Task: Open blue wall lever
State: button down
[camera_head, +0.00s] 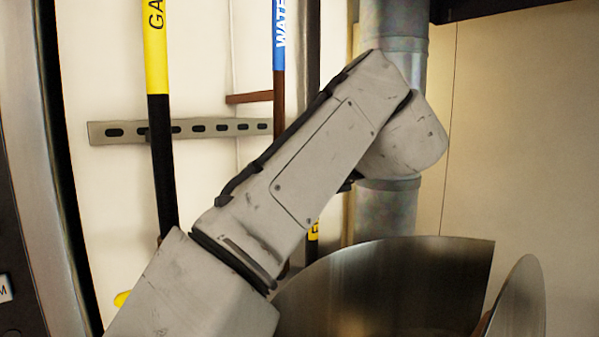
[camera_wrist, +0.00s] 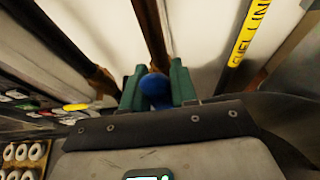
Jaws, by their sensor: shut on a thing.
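The blue wall lever (camera_wrist: 155,86) shows in the wrist view as a rounded blue shape between the two green fingers of my gripper (camera_wrist: 157,88). The fingers are shut on it, one on each side. A brown pipe (camera_wrist: 152,38) runs up the wall right behind the lever. In the head view my arm covers the lever and my gripper. There a brown pipe with a blue band lettered "WATE" (camera_head: 279,36) stands behind my arm.
A black pipe with a yellow band (camera_head: 155,45) stands at the left, near a slotted metal rail (camera_head: 205,128). A large steel kettle (camera_head: 370,285) is at lower right, below a grey duct (camera_head: 388,210). The wrist view shows bagels (camera_wrist: 22,152) at lower left.

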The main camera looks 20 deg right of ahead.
jog(key=shift+f, duration=0.1)
jog(key=c, duration=1)
grip_release()
jog(key=shift+d, duration=0.1)
jog(key=shift+o, duration=0.2)
jog(key=b+v, duration=0.3)
jog(key=v, duration=0.7)
jog(key=shift+s+r, duration=0.25)
jog(key=shift+s, duration=0.1)
jog(key=shift+d, duration=0.15)
